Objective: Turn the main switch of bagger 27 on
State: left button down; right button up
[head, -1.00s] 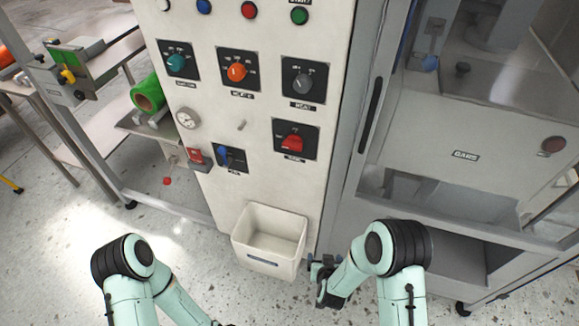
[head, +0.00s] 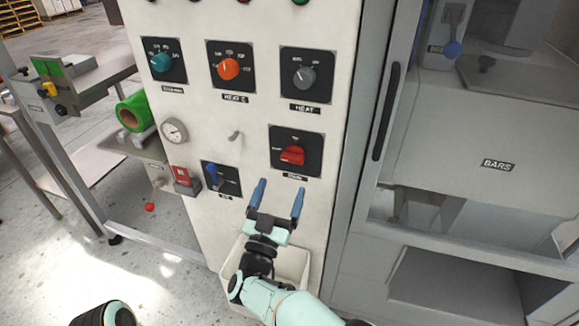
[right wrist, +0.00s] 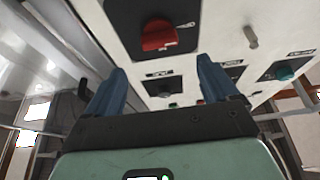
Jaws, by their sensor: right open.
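A red rotary switch (head: 292,155) sits on a black plate at the lower right of the white panel. Its handle lies roughly sideways, and its label is too blurred to read surely. It also shows at the top of the right wrist view (right wrist: 158,36). My right gripper (head: 278,198) is open and empty, its two blue fingers apart just below the red switch and not visibly touching it. The fingers also show in the right wrist view (right wrist: 160,88). My left gripper is out of view.
A blue-handled switch (head: 213,175) is left of the red one. Above are teal (head: 161,62), orange (head: 229,68) and grey (head: 304,77) knobs. A small peg (head: 235,136) sticks out. A white bin (head: 292,262) hangs below, partly behind my arm. A cabinet handle (head: 385,110) stands right.

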aim_at(291, 160)
jog(key=x, duration=0.8)
jog(key=shift+f+b, duration=0.1)
jog(key=shift+b, duration=0.2)
jog(key=c, duration=1.1)
